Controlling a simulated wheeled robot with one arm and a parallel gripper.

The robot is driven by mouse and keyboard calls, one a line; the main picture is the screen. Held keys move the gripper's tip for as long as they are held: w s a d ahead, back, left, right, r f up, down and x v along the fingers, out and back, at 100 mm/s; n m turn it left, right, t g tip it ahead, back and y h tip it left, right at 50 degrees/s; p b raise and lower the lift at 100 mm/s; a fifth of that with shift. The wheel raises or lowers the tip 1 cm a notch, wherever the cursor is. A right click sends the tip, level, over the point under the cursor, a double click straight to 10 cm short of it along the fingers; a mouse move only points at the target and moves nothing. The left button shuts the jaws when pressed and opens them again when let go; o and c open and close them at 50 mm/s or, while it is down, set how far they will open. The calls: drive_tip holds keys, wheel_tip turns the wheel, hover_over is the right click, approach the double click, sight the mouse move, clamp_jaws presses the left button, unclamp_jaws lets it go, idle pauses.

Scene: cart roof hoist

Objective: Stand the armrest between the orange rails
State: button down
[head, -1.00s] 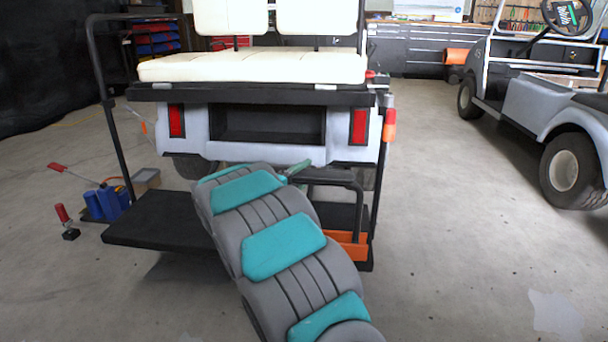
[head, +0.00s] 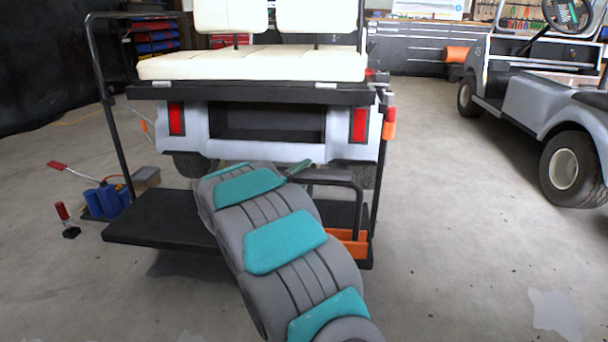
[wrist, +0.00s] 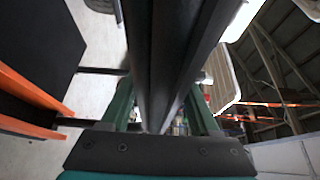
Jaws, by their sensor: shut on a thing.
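The armrest (head: 358,201) is a black bent tube with a dark pad. In the head view it stands roughly upright at the right end of the black footplate, partly behind my arm. My gripper (head: 297,168) is at its upper left. In the wrist view the green fingers of my gripper (wrist: 163,112) are shut on the armrest's dark bar (wrist: 170,50), one on each side. The orange rails (head: 352,246) lie low at the footplate's right end, by the armrest's leg. They also show at the left of the wrist view (wrist: 30,88). I cannot tell whether the armrest's feet touch the floor between them.
The black footplate (head: 150,222) is bare on its left. The cream seat (head: 250,66) and grey cart body are just behind. A black post (head: 377,185) rises at the right. Blue bottles (head: 105,202) and a red-handled clamp (head: 65,220) stand at left. Floor at right is clear.

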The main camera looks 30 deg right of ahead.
sight(295, 180)
drive_tip(key=shift+c, duration=0.2)
unclamp_jaws()
drive_tip(key=shift+f, duration=0.1)
drive_tip(key=shift+p+v, duration=0.4)
drive_tip(key=shift+v, duration=3.55)
drive_tip(key=shift+w, duration=0.1)
